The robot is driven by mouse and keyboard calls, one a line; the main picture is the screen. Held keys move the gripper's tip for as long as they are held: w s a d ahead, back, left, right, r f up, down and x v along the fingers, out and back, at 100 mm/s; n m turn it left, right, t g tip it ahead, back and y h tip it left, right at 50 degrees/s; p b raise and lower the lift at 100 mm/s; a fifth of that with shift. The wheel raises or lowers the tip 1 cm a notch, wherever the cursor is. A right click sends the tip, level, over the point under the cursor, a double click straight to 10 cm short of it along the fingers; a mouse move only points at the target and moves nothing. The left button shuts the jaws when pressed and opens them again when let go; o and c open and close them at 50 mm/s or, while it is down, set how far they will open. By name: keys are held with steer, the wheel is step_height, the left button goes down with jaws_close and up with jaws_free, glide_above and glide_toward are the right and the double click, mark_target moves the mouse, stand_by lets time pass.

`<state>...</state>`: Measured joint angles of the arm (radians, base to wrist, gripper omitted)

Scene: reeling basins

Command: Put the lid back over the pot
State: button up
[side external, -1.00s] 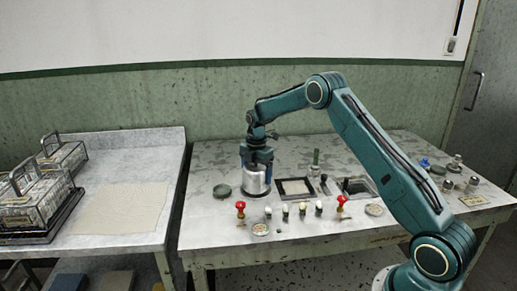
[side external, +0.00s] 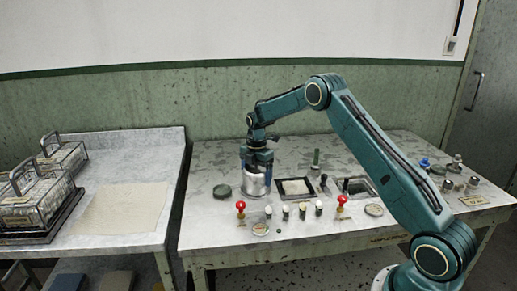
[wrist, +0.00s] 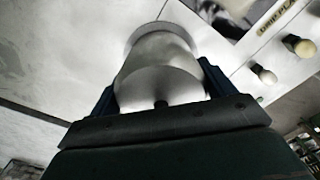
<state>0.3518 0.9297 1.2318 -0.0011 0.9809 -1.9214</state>
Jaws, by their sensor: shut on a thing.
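The silver pot (side external: 257,187) stands at the left part of the table, below my gripper. My gripper (side external: 257,168) points down over it, with its blue fingers on both sides of the metal. In the wrist view, my gripper (wrist: 160,92) is shut on the lid (wrist: 160,86), a shiny domed piece with a small dark knob. The pot (wrist: 160,48) shows just beyond it, in line with it. The fingers hide part of the lid's edge, and I cannot tell whether the lid is fully seated.
A dark round disc (side external: 222,191) lies left of the pot. A square basin (side external: 296,188) is close on the right. Red-topped knobs (side external: 241,207) and several pale knobs line the front. A side table with wire baskets (side external: 38,195) stands at left.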

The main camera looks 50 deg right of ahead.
steer(key=o, duration=0.9)
steer(key=shift+o, duration=0.2)
steer(key=shift+r, duration=0.1)
steer(key=shift+r, duration=3.4)
